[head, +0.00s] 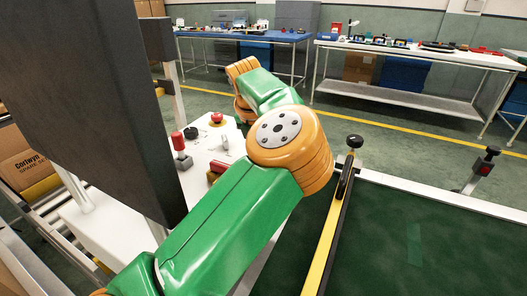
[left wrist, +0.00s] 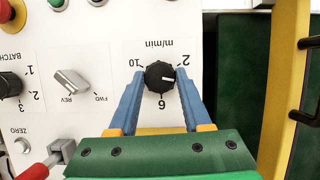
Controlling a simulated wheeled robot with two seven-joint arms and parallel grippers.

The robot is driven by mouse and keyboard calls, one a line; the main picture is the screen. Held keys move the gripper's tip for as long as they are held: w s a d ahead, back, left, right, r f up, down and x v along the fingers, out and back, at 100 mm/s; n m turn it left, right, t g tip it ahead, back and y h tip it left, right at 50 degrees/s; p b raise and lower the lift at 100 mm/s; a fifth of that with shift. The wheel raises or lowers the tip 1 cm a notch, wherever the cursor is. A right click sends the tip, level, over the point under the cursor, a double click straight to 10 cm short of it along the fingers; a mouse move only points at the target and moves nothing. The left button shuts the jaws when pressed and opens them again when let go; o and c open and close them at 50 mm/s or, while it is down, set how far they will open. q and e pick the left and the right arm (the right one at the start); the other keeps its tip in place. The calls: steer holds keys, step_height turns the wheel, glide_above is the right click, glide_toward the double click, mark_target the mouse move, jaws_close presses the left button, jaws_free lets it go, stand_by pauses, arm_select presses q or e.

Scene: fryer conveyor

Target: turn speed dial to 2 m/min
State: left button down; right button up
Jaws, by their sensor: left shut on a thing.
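The speed dial (left wrist: 160,76) is a round black knob on a white panel, under the label "m/min". The scale reads 10, 2 and 6 around it, upside down in the left wrist view. Its white pointer mark points right, a little below the "2". My left gripper (left wrist: 160,84) is shut on the dial, with one blue finger at each side. In the head view my arm blocks the gripper, and I cannot make out the dial. My right gripper is in neither view.
The white panel (head: 202,155) also carries a FWD/REV switch (left wrist: 71,82), a black BATCH knob (left wrist: 11,84) and a red-handled lever (head: 179,145). A green conveyor belt (head: 400,240) with a yellow rail (head: 326,245) lies right.

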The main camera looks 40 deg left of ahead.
arm_select(q)
steer(key=shift+n+y, duration=0.3)
steer(key=shift+n, duration=0.6)
steer(key=shift+w+d+r+n+g+y, duration=0.1)
steer(key=shift+n+g+y, duration=0.25)
steer(key=shift+n, duration=0.55)
steer(key=n+g+p, duration=0.1)
steer(key=n+p, duration=0.1)
steer(key=n, duration=0.1)
steer(key=shift+r+y, duration=0.1)
steer(key=shift+y, duration=0.25)
steer(key=shift+w+d+n+g+p, duration=0.1)
steer(key=shift+n+g+p, duration=0.15)
steer(key=shift+n+p, duration=0.4)
steer(key=shift+n, duration=0.45)
steer(key=shift+c, duration=1.7)
jaws_free()
steer(key=shift+f+y, duration=0.2)
steer(key=shift+y, duration=0.1)
